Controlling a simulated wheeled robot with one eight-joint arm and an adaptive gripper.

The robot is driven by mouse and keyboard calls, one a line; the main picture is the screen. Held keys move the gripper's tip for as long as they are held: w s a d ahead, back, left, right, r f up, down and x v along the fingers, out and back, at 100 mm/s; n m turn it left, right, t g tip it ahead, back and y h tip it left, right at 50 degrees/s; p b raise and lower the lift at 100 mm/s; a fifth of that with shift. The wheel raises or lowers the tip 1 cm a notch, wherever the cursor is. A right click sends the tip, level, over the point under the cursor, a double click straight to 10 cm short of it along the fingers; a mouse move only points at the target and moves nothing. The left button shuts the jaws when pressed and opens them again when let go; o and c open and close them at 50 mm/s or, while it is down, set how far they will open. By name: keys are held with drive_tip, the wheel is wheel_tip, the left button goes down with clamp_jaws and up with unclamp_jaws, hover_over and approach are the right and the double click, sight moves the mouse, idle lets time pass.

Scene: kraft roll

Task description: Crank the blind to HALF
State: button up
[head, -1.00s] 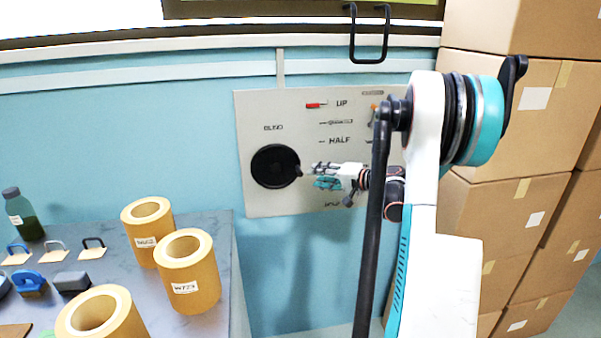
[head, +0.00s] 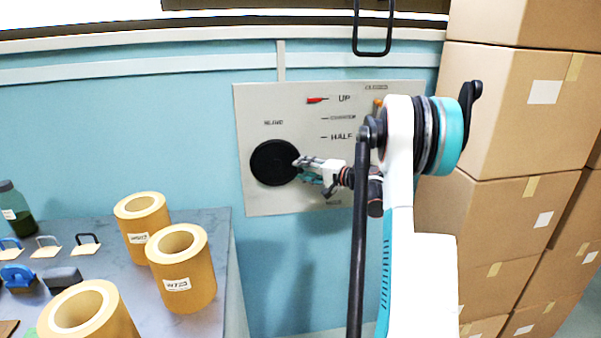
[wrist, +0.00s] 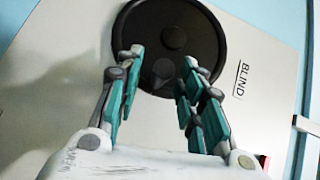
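The blind crank is a round black disc (head: 270,164) on a pale wall panel (head: 262,200); it also shows in the wrist view (wrist: 205,45). A red pointer (head: 316,100) sits beside the UP mark, above the HALF mark (head: 341,137). My gripper (head: 299,169) is at the right edge of the disc. In the wrist view my gripper (wrist: 162,62) has its teal fingers spread in front of the disc, with a dark round knob (wrist: 164,69) between them. I cannot tell whether the fingers touch the knob.
A bench (head: 215,235) at the left holds several cardboard rolls (head: 182,275) and a green bottle (head: 15,208). Stacked cartons (head: 510,120) stand at the right. A black hook-like bar (head: 373,52) hangs above the panel. My arm hides the panel's right side.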

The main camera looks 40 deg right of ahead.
drive_tip(key=shift+x, duration=0.9)
clamp_jaws()
